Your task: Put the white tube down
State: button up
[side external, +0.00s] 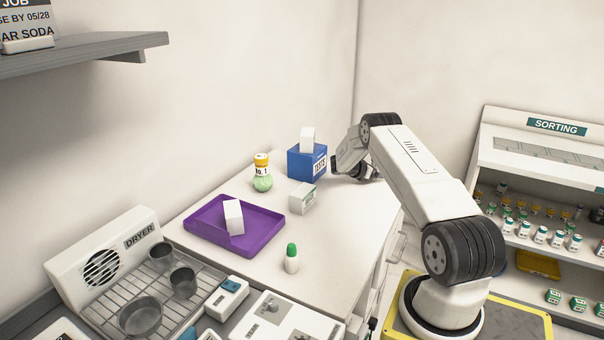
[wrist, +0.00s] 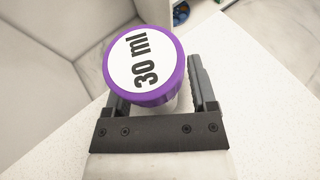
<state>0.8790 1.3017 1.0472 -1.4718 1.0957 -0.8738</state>
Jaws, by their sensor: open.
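The white tube shows in the wrist view as a purple cap (wrist: 146,66) marked "30 ml" with a bit of white body below it. It is between the two fingers of my gripper (wrist: 156,84). The fingers are open around it, and the cap hides much of the left finger. A white counter surface lies beyond and below. In the side view my gripper (side external: 350,168) is low at the counter's back right, just right of the blue box (side external: 306,163). The tube cannot be made out there.
A white box (side external: 308,139) sits on the blue box. A yellow-capped bottle (side external: 262,172) and another white box (side external: 302,198) stand nearby. A purple tray (side external: 265,224) holds a white block (side external: 233,217). A green-capped bottle (side external: 292,258) stands in front. The counter's right side is clear.

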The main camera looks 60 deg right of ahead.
jog(key=v, duration=1)
jog(key=shift+w+a+r, duration=0.1)
jog(key=shift+w+a, duration=0.1)
jog(key=shift+w+a+r, duration=0.15)
jog(key=shift+w+a, duration=0.1)
jog(key=shift+a, duration=0.2)
jog(key=shift+a, duration=0.1)
jog(key=shift+w+a+r, duration=0.1)
jog(key=shift+w+a, duration=0.1)
jog(key=shift+a, duration=0.05)
jog(key=w+a+t+y, duration=0.1)
jog(key=a, duration=0.3)
jog(key=w+a+r+m+t+y, duration=0.1)
jog(key=a, duration=0.4)
jog(key=w+a+m+t+y, duration=0.1)
jog(key=a, duration=0.3)
jog(key=shift+w+a+r, duration=0.25)
jog(key=shift+w, duration=0.15)
jog(key=s+a+r+m+t+y, duration=0.1)
jog(key=s+a+m+t+y, duration=0.1)
jog(key=a, duration=0.9)
jog(key=s+a+r+m+t+y, duration=0.2)
jog(key=s+a+m+y, duration=0.1)
jog(key=a, duration=0.9)
jog(key=s+a+r+m+t+y, duration=0.1)
jog(key=s+a+m+t+y, duration=0.2)
jog(key=a, duration=0.9)
jog(key=shift+s+r+m, duration=0.2)
jog(key=shift+s+m, duration=0.4)
jog(key=shift+s, duration=0.35)
